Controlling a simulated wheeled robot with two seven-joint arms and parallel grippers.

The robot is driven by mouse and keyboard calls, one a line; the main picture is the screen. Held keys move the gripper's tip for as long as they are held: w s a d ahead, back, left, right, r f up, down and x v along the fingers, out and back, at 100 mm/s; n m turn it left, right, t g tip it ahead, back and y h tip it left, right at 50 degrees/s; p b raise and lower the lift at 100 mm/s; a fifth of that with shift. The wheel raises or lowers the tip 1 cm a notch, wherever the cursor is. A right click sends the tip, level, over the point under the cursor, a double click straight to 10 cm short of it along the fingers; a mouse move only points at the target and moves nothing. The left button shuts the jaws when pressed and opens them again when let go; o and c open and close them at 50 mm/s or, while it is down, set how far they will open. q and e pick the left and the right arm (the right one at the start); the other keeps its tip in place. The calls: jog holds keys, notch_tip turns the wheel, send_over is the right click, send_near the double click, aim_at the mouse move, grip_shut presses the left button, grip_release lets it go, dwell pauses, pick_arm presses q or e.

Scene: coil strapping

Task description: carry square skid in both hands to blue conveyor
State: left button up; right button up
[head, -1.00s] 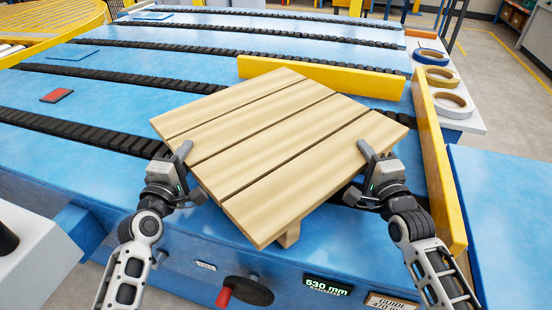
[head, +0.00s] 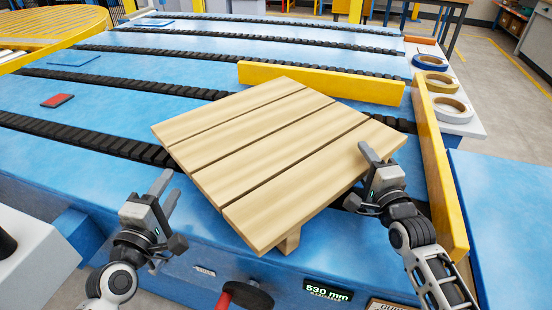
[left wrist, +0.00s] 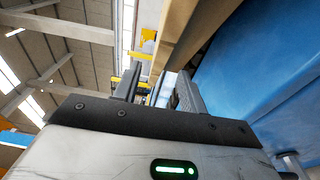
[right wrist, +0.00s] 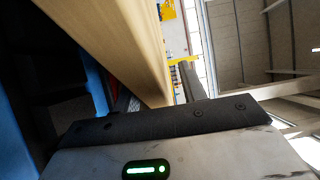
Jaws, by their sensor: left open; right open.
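The square skid (head: 275,160) is a pale wooden slatted top on runners. It lies turned at an angle on the blue conveyor (head: 190,205), near the yellow guides. My left gripper (head: 165,190) is open and empty, apart from the skid's left side. My right gripper (head: 372,160) is open at the skid's right edge; whether it touches the wood I cannot tell. In the left wrist view the open fingers (left wrist: 155,88) show with a wooden part (left wrist: 190,40) above them. In the right wrist view the skid's edge (right wrist: 125,45) runs close along the fingers, partly hiding them.
A yellow guide (head: 322,82) stands behind the skid and another (head: 438,165) to its right. Tape rolls (head: 440,82) lie on a side ledge. A red block (head: 57,100) sits on the conveyor at left. A red-handled crank (head: 243,297) sticks out in front.

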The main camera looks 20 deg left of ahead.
jog(key=shift+s+d, duration=0.1)
pick_arm(q)
jog(key=s, duration=0.3)
jog(key=shift+s+d, duration=0.15)
jog(key=shift+s, duration=0.1)
pick_arm(e)
jog(key=v, duration=1.1)
jog(key=shift+s+d, duration=0.2)
jog(key=shift+s, duration=0.15)
jog(key=shift+r, duration=0.15)
pick_arm(q)
notch_tip(320, 180, up, 9)
jog(key=p, duration=1)
jog(key=shift+r, duration=0.15)
pick_arm(e)
notch_tip(320, 180, up, 14)
jog(key=shift+r, duration=0.15)
